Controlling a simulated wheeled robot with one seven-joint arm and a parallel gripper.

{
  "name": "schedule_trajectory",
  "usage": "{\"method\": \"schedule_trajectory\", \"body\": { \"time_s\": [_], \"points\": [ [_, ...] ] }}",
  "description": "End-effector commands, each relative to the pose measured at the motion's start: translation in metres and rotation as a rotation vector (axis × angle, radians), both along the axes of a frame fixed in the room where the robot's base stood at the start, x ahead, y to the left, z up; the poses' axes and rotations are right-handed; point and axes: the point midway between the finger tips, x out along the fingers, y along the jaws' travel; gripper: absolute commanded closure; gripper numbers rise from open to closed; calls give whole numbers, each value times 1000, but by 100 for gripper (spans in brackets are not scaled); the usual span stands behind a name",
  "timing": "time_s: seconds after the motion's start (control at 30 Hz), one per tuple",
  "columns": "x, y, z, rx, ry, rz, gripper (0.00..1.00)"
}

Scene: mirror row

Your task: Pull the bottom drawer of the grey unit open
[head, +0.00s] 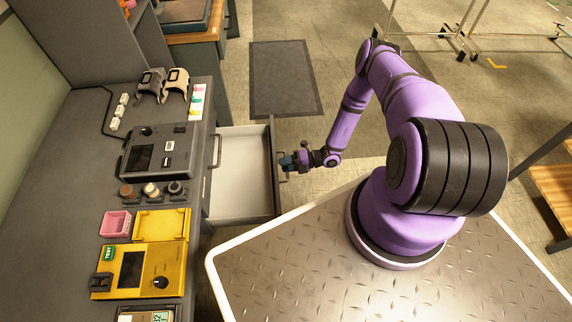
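The grey unit (206,122) stands on the left under a long dark worktop. A low drawer (243,178) of it is pulled well out, showing an empty pale inside. Its grey front panel (273,150) faces right, toward my arm. A handle (283,179) shows on the outer face of that panel. My gripper (286,161) is at this handle, its fingers reaching the panel from the right. The fingers are small and dark here, so I cannot tell whether they are closed around the handle.
Another handle (217,151) sits higher on the unit, above the open drawer. My purple arm stretches over my base plate. A dark floor mat (285,80) lies beyond the drawer. The worktop holds a grey device (160,150) and a yellow one (138,270). Floor right of the mat is clear.

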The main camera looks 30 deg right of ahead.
Motion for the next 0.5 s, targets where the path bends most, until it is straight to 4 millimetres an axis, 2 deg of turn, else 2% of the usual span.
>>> {"method": "schedule_trajectory", "body": {
  "time_s": [0.27,0.5],
  "points": [
    [-3,-8,2,-1,0,-2,64],
    [-18,-46,10,-1,0,-3,64]
  ]
}}
